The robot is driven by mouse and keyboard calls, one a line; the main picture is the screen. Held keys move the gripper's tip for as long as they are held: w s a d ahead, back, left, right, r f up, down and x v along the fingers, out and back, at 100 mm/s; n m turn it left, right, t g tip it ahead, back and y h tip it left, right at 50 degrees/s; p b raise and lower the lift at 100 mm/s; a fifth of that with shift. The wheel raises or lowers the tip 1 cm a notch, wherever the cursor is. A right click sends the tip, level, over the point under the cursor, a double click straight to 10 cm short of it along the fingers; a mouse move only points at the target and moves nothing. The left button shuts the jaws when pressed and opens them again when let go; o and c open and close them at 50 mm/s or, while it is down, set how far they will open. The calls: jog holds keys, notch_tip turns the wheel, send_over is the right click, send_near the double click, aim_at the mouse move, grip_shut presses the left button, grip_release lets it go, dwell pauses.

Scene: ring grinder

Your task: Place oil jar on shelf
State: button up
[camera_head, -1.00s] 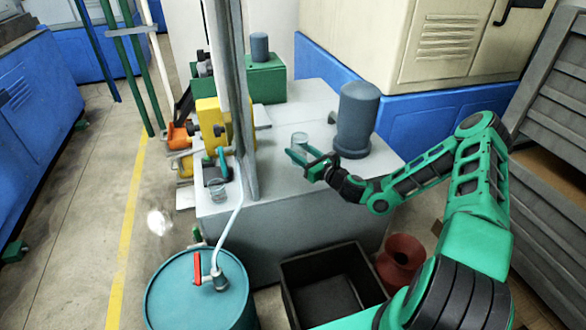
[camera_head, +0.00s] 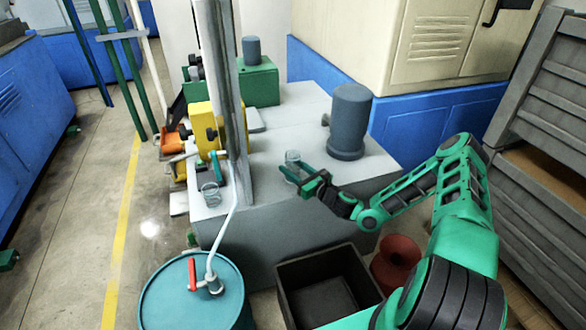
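A small clear glass jar (camera_head: 292,157) is at the fingertips of my gripper (camera_head: 301,172), over the grey machine top (camera_head: 275,205). My gripper appears shut on this jar; the contact is small in view. I cannot tell whether the jar's base touches the surface. A second clear glass jar (camera_head: 210,194) stands at the left front of the machine top, beside the grey post. Which of the two the task calls the oil jar is not marked. No shelf can be made out with certainty.
A blue-grey cylinder (camera_head: 348,122) stands right of my gripper. A grey post (camera_head: 236,110) and yellow machine part (camera_head: 206,125) are to the left. A teal drum (camera_head: 180,290), black bin (camera_head: 325,265) and red vessel (camera_head: 394,262) stand in front. Grey slatted racking (camera_head: 545,110) is at right.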

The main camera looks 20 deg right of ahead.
jog(key=o, duration=0.3)
jog(key=shift+r, duration=0.2)
